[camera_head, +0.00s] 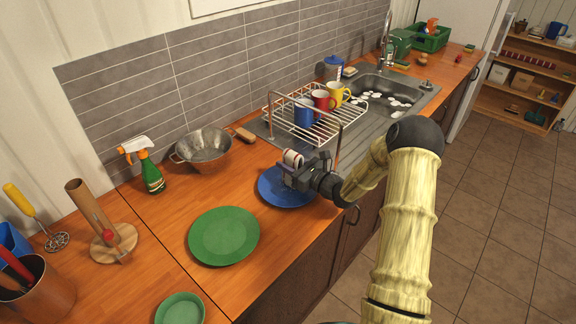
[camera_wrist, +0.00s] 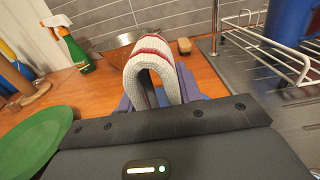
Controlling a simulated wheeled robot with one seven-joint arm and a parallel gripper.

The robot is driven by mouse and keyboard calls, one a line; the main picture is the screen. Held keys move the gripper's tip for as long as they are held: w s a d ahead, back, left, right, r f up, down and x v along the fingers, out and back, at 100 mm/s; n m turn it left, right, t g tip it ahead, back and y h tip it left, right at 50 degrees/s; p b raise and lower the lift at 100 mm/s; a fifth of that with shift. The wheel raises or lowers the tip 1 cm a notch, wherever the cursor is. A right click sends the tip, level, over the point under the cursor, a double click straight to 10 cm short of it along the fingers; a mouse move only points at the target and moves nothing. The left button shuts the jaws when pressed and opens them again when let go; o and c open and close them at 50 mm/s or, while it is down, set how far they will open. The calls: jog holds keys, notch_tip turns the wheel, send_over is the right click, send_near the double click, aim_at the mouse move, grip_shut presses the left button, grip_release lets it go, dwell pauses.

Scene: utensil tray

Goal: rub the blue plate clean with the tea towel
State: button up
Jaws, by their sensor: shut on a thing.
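The blue plate (camera_head: 279,190) lies on the wooden counter in front of the dish rack, partly hidden under my gripper in the head view. My gripper (camera_head: 297,172) is over the plate and shut on the tea towel (camera_wrist: 150,58), a folded off-white cloth with red stripes. The towel arches up between the fingers in the wrist view and shows as a small pale bundle in the head view. A strip of the blue plate (camera_wrist: 203,97) shows behind the gripper in the wrist view. Whether the towel touches the plate is hidden.
A green plate (camera_head: 224,236) lies left of the blue one, with a small green bowl (camera_head: 180,309) nearer. A colander (camera_head: 204,147), a spray bottle (camera_head: 147,170) and a wire dish rack (camera_head: 318,124) with mugs stand behind. The sink (camera_head: 386,95) is farther right.

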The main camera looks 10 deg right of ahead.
jog(key=shift+s+a+b, duration=0.2)
jog(key=shift+a, duration=0.75)
jog(key=shift+s+a+b, duration=0.15)
jog(key=shift+a, duration=0.75)
jog(key=shift+s+d+r, duration=0.1)
jog(key=shift+s+d, duration=0.45)
jog(key=shift+d, duration=0.25)
jog(key=shift+s+d, duration=0.5)
jog(key=shift+d, duration=0.25)
jog(key=shift+w+a, duration=0.2)
jog(key=shift+w, duration=0.75)
jog(key=shift+w+a, duration=0.15)
jog(key=shift+w, duration=0.75)
